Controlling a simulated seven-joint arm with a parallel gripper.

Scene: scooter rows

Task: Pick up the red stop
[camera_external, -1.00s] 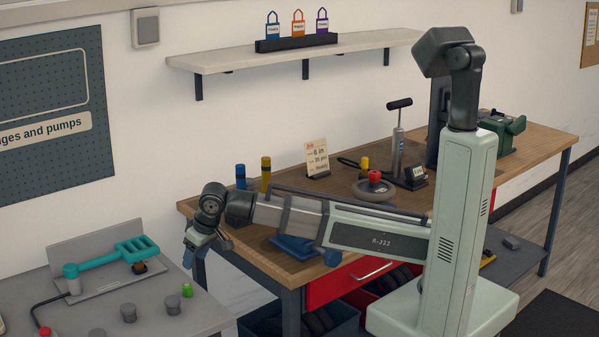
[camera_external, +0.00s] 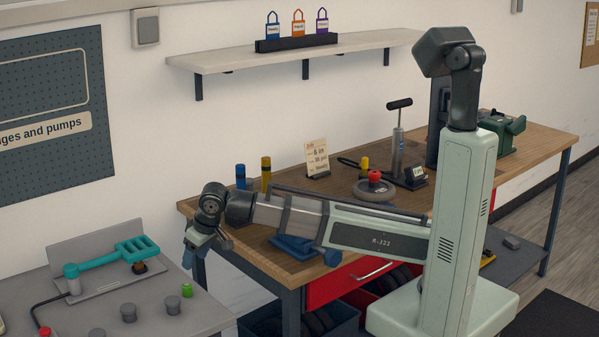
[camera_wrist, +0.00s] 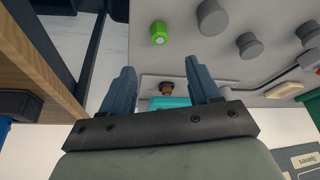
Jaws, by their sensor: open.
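A small red knob (camera_external: 44,332) stands at the front left of the grey table (camera_external: 215,319), cut by the lower edge of the external view. A sliver of red (camera_wrist: 318,71) shows at the right edge of the wrist view. Another red knob (camera_external: 375,176) sits on a grey wheel (camera_external: 373,190) on the wooden workbench. I cannot tell from its look which is the stop. My gripper (camera_external: 189,263) hangs by the gap between bench and table, right of the grey table's red knob. In the wrist view my gripper (camera_wrist: 158,66) is open, with nothing between its fingers.
A green knob (camera_external: 187,290) and several grey knobs (camera_external: 128,312) stand on the grey table. A teal lever (camera_external: 112,255) lies across a plate at its back. The wooden workbench (camera_external: 520,165) carries blue and yellow cylinders (camera_external: 266,174) and a pump (camera_external: 398,140).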

